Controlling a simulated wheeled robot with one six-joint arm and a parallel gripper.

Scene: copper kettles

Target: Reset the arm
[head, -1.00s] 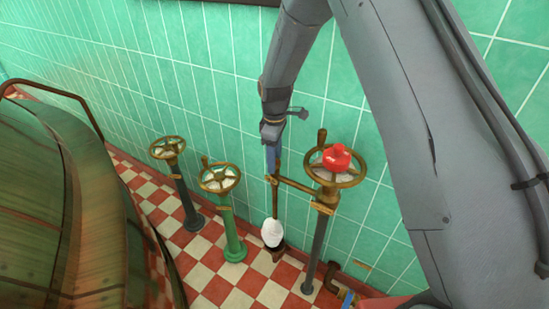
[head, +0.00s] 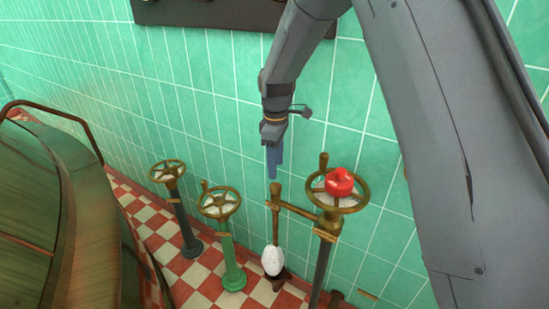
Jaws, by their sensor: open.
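My gripper (head: 274,177) hangs from my grey arm in the middle of the head view, fingers pointing down. Its blue-grey fingers look empty and overlap from this side, with a narrow gap between them. The fingertips show just above the top of an upright brass-topped rod (head: 276,205) in the picture; their distance in depth is hard to tell. My upper arm fills much of the right side.
A brass handwheel (head: 316,196) with a red object (head: 339,182) on it stands right of the gripper. Two more handwheels, on a green post (head: 228,255) and a dark post (head: 183,220), stand left. A white rounded thing (head: 274,261) sits low by the rod. A copper kettle (head: 40,215) fills the left.

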